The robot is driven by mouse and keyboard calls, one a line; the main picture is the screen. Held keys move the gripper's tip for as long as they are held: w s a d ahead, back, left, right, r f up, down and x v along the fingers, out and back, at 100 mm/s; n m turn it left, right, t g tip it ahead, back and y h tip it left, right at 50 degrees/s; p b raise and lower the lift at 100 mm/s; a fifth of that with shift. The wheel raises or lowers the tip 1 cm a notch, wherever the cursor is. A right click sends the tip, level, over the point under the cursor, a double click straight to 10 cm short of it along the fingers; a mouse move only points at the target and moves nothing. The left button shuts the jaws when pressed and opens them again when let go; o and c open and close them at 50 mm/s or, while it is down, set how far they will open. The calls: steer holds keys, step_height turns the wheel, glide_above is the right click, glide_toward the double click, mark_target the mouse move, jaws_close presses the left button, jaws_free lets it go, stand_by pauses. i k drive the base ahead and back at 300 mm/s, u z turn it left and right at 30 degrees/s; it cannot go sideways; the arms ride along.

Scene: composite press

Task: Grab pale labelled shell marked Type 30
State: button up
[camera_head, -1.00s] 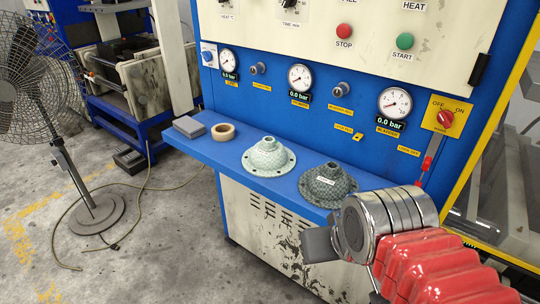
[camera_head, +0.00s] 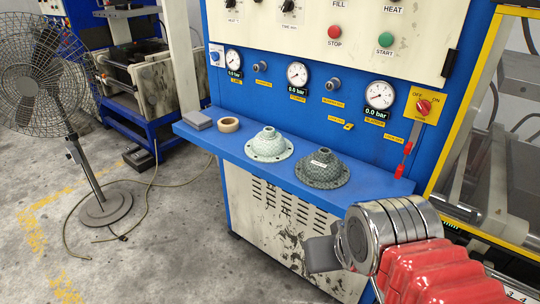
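A pale grey-green shell (camera_head: 269,146), domed with a neck and a flanged rim, sits upright on the blue shelf (camera_head: 214,139). I cannot make out a label or type marking on it. A dark patterned shell (camera_head: 322,172) of similar shape stands just to its right, with a small white label too small to read. My gripper (camera_head: 322,254) is at the lower middle, in front of the shelf and apart from both shells. Only a dark grey finger part shows beside the chrome wrist; the rest is hidden, so its opening cannot be seen.
A tape roll (camera_head: 228,125) and a grey block (camera_head: 198,121) lie at the shelf's left end. The blue press panel (camera_head: 290,110) with gauges rises behind the shelf. A fan (camera_head: 90,170) and a loose hose stand left.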

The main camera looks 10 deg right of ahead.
mark_target(268, 146)
steer(key=k, duration=0.9)
steer(key=u, duration=0.5)
steer(key=i, duration=0.55)
steer(key=u, duration=0.6)
steer(key=i, duration=1.4)
steer(key=z, duration=0.5)
steer(key=i, duration=0.35)
steer(key=z, duration=0.35)
